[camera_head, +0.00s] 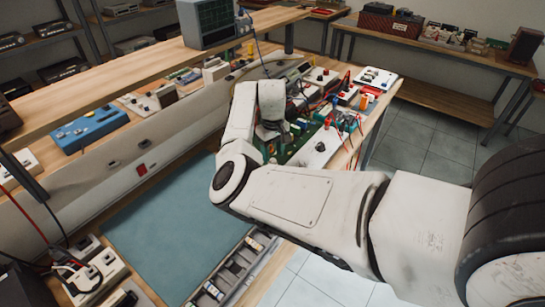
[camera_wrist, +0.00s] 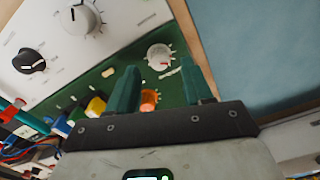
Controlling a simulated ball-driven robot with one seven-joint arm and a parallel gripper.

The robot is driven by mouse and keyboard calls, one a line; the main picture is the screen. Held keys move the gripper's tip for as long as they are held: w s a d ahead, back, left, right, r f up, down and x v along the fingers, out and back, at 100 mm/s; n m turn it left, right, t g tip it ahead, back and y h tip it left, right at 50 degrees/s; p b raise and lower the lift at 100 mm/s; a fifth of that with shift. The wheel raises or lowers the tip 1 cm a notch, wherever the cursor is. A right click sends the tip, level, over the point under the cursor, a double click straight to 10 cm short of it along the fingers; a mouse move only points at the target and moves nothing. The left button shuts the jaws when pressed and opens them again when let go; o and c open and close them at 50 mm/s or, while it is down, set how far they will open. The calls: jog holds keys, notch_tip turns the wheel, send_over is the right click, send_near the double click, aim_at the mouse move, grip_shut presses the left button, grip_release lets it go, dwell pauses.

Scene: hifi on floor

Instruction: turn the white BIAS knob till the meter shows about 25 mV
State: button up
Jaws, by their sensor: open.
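In the wrist view a small white knob (camera_wrist: 159,56) with tick marks around it sits on a green panel (camera_wrist: 80,88). It looks like the BIAS knob, but I cannot read its lettering. My gripper (camera_wrist: 160,70) is open, its two green fingers pointing toward the knob with one to each side of it in the picture. I cannot tell how near they are, and nothing is visibly held. In the head view my gripper (camera_head: 273,136) is over the bench's equipment, and the knob is hidden or too small to make out. No meter reading is legible in either view.
Beside the green panel, a white panel carries a larger pale knob (camera_wrist: 78,18) and a black knob (camera_wrist: 30,61). An orange part (camera_wrist: 149,99) and a yellow part (camera_wrist: 96,106) sit near my fingers. Wires crowd the left. A blue mat (camera_head: 165,225) is clear.

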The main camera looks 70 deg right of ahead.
aim_at(273, 160)
jog(key=shift+f, duration=1.55)
grip_shut()
